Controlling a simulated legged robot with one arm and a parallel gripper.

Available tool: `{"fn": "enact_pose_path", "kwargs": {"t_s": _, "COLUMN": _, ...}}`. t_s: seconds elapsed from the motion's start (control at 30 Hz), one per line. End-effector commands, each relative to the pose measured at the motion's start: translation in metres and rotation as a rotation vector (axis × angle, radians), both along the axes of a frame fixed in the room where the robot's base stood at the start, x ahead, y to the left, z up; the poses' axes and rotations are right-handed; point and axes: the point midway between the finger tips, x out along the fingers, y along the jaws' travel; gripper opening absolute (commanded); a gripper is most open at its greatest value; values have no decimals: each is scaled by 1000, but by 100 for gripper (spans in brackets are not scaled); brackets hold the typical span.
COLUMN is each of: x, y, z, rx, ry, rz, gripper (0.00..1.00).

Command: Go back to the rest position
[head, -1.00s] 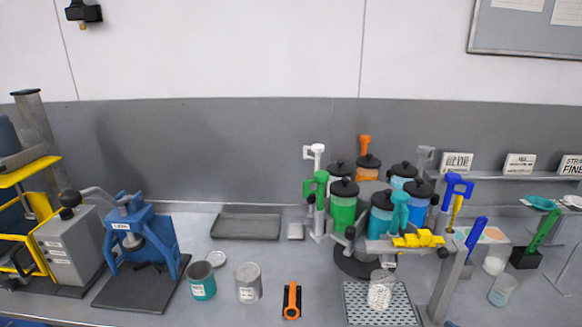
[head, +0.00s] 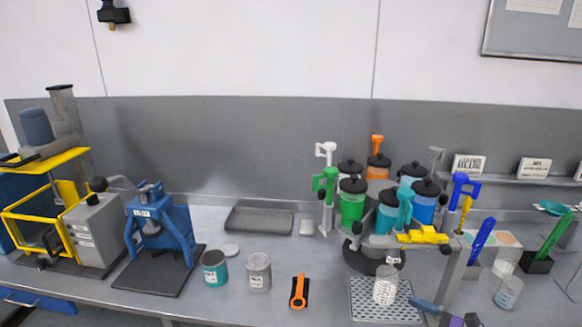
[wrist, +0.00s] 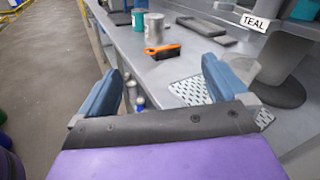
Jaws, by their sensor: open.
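My gripper (wrist: 158,92) shows in the wrist view with its two blue fingers spread apart and nothing between them. It points along the front edge of the bench.
The grey bench (head: 200,300) holds a carousel of colored canisters (head: 385,205), a clear cup (head: 386,286) on a perforated tray (head: 360,310), an orange-handled tool (head: 299,291), two cans (head: 258,272) and a blue press (head: 160,235). Floor (wrist: 45,75) is clear left of the bench.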

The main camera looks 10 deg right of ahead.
Motion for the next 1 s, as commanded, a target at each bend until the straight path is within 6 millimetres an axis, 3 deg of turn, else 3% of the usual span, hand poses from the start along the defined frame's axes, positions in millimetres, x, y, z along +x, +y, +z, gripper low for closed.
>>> {"fn": "enact_pose_path", "kwargs": {"t_s": 0.1, "x": 3, "y": 58, "z": 30, "rx": -100, "ry": -43, "rz": 174, "gripper": 100}}
{"fn": "enact_pose_path", "kwargs": {"t_s": 0.23, "x": -7, "y": 118, "z": 55, "rx": -224, "ry": -86, "rz": 369, "gripper": 100}}
{"fn": "enact_pose_path", "kwargs": {"t_s": 0.4, "x": -35, "y": 183, "z": 77, "rx": -387, "ry": -143, "rz": 615, "gripper": 100}}
{"fn": "enact_pose_path", "kwargs": {"t_s": 0.5, "x": -57, "y": 212, "z": 86, "rx": -487, "ry": -178, "rz": 751, "gripper": 100}}
{"fn": "enact_pose_path", "kwargs": {"t_s": 0.73, "x": -116, "y": 260, "z": 95, "rx": -721, "ry": -251, "rz": 1046, "gripper": 100}}
{"fn": "enact_pose_path", "kwargs": {"t_s": 1.0, "x": -186, "y": 274, "z": 96, "rx": -1014, "ry": -331, "rz": 1346, "gripper": 100}}
